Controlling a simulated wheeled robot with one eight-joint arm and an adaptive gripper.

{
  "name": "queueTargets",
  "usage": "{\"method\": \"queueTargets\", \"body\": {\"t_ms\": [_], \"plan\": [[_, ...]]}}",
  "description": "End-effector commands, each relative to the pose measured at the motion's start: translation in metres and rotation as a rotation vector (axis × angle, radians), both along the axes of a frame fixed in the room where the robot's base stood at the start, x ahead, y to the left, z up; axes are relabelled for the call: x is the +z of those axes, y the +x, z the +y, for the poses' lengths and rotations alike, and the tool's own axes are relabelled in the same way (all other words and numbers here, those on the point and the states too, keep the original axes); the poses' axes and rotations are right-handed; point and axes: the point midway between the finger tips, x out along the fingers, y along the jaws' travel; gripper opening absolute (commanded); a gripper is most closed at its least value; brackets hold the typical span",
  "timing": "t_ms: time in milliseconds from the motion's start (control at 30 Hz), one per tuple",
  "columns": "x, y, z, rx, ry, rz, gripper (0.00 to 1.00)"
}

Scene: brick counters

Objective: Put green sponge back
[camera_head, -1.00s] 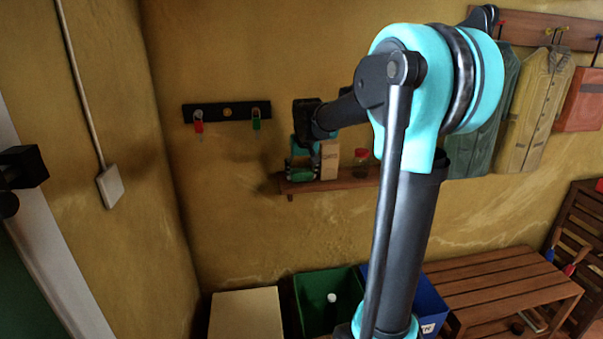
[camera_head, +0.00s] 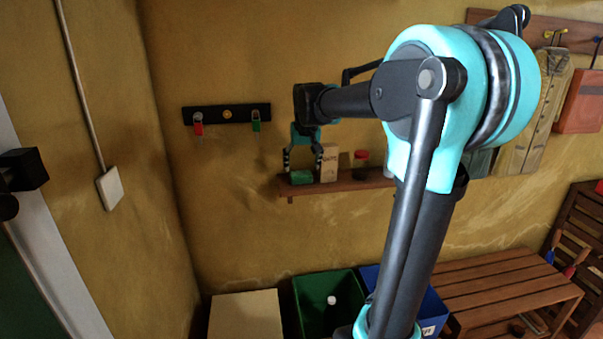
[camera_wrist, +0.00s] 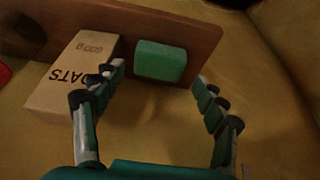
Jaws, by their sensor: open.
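The green sponge (camera_wrist: 161,61) rests on the wooden shelf (camera_wrist: 190,30), near the shelf's end, in the wrist view. In the head view the sponge (camera_head: 301,177) sits at the left end of the shelf (camera_head: 345,186), beside the oats box. My gripper (camera_wrist: 158,83) is open, with its fingers spread to either side of the sponge and nothing between them but open space. In the head view my gripper (camera_head: 303,166) hangs just above the sponge. The fingers do not appear to touch the sponge.
The oats box (camera_wrist: 75,75) stands close to my gripper's left finger in the wrist view. A red-lidded jar (camera_head: 361,164) stands further right on the shelf. A hook rail (camera_head: 227,113) with keys is on the wall. A green bin (camera_head: 325,304) is below.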

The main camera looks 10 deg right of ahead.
Motion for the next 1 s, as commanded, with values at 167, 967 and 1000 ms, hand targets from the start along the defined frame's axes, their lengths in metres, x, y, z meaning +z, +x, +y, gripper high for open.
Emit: {"method": "queueTargets", "body": {"t_ms": [167,967,1000], "plan": [[0.033,-0.014,0.0,0.0,0.0,0.0,0.72],[-0.076,-0.115,-0.02,-0.003,0.001,0.01,0.72],[-0.098,-0.133,-0.023,-0.003,0.001,0.012,0.72]]}}
